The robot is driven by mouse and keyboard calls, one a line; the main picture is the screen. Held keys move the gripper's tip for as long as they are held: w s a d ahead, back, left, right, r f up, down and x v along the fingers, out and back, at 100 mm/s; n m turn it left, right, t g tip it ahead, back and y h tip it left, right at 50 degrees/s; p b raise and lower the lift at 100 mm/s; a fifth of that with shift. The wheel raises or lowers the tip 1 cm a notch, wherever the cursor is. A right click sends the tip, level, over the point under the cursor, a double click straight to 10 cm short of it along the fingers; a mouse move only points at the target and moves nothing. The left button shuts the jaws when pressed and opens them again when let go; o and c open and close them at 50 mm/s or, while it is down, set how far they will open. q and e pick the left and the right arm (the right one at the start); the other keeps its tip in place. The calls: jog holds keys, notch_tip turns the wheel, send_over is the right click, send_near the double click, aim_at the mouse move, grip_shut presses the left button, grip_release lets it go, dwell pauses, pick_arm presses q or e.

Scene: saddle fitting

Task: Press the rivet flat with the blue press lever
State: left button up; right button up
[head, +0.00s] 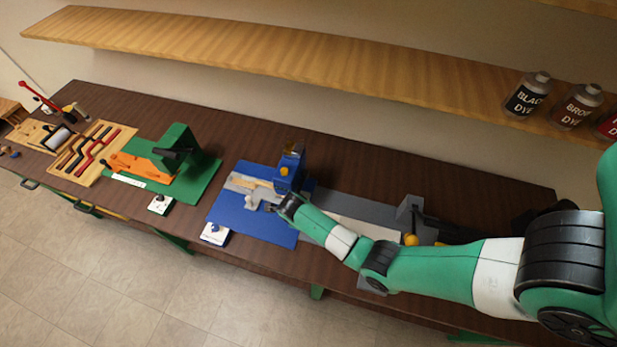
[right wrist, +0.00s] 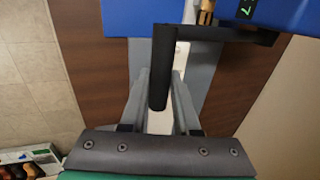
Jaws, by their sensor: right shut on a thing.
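The blue press (head: 289,172) stands at the back of a blue mat (head: 264,227) in the head view. My right gripper (head: 283,206) is just in front of it. In the right wrist view the black press lever (right wrist: 163,60) comes down between the two fingers of my right gripper (right wrist: 160,88), which is shut on it. A brass-coloured part (right wrist: 206,12) shows beside the lever's crossbar at the top. A tan strap (head: 254,184) lies on a pale piece by the press. I cannot make out the rivet. My left gripper is not in view.
A green press (head: 177,150) on a green mat stands further left, with a wooden tool board (head: 98,165) beyond it. A grey stand with a yellow knob (head: 411,240) is behind my right forearm. Dye bottles (head: 527,94) stand on the shelf above.

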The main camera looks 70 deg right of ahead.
jog(key=shift+w+r, duration=0.15)
jog(key=shift+r, duration=0.25)
jog(key=shift+w+d+r+p, duration=0.1)
jog(key=shift+d+r+p, duration=0.1)
jog(key=shift+r+p, duration=0.35)
jog(key=shift+w+d+r+p, duration=0.1)
jog(key=shift+d+r+p, duration=0.05)
jog(key=shift+r+p, duration=0.35)
jog(key=shift+d, duration=0.1)
jog(key=shift+d+r, duration=0.75)
jog(key=shift+r, duration=0.3)
jog(key=d+r, duration=0.4)
jog(key=r, duration=0.2)
jog(key=shift+w+d+r, duration=0.3)
jog(key=shift+w+r, duration=0.05)
jog(key=shift+d, duration=0.1)
